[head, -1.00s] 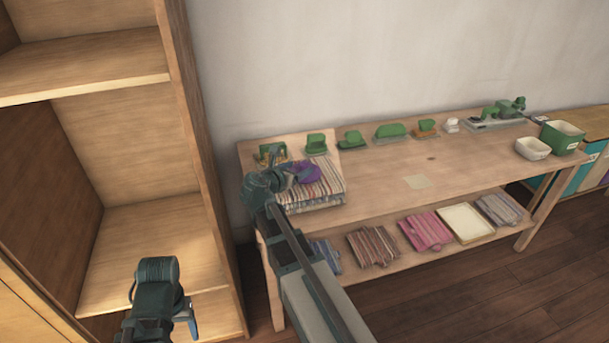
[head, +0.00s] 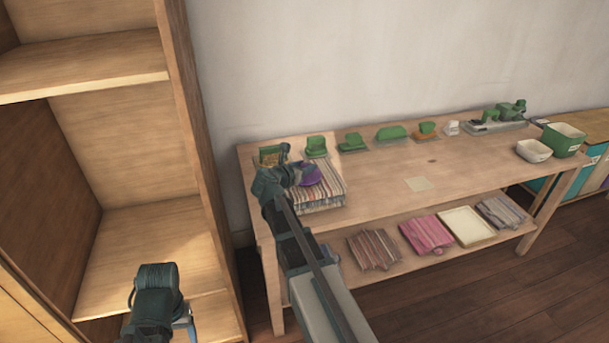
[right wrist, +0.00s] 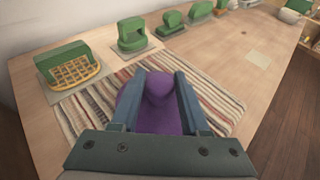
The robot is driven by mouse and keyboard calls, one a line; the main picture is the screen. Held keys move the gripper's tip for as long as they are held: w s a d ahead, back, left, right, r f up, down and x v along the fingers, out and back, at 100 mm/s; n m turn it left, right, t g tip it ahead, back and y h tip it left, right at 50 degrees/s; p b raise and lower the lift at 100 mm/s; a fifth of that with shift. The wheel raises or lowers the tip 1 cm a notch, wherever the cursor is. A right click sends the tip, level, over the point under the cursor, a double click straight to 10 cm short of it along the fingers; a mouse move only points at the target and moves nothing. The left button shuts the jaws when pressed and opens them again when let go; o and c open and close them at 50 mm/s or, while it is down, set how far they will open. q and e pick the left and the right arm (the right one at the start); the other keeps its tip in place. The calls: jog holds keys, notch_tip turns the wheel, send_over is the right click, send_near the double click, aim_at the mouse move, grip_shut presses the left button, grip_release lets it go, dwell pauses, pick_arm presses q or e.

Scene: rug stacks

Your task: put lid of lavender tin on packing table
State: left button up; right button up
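A purple lid (right wrist: 160,108) with a rounded knob is between the two fingers of my right gripper (right wrist: 161,74), which are closed against its sides. In the head view the purple lid (head: 310,178) shows past my right gripper (head: 295,172), over a striped rug stack (head: 325,192) at the left end of the packing table (head: 370,188). Whether the lid touches the rugs I cannot tell. No lavender tin body can be made out. My left arm shows at the bottom left, with part of its gripper (head: 189,323); its fingers are mostly hidden.
Several green items line the table's back edge, among them a green block (head: 391,133). A white bowl (head: 532,149) and a green bin (head: 562,139) stand at the right end. The table's middle is clear around a pale square (head: 418,184). A wooden shelf unit (head: 190,120) stands left.

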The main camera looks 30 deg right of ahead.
aim_at(305, 166)
grip_shut()
jog(key=shift+r+p, duration=0.85)
jog(key=shift+s+a+r+p, duration=0.1)
jog(key=shift+s+r+p, duration=0.1)
jog(key=shift+r+p, duration=0.4)
jog(key=shift+s+a+r+p, duration=0.1)
jog(key=shift+s+r+p, duration=0.1)
jog(key=shift+r+p, duration=0.35)
jog(key=s+a+r+p, duration=0.1)
jog(key=s+a, duration=0.7)
jog(key=s, duration=0.4)
jog(key=shift+s, duration=0.4)
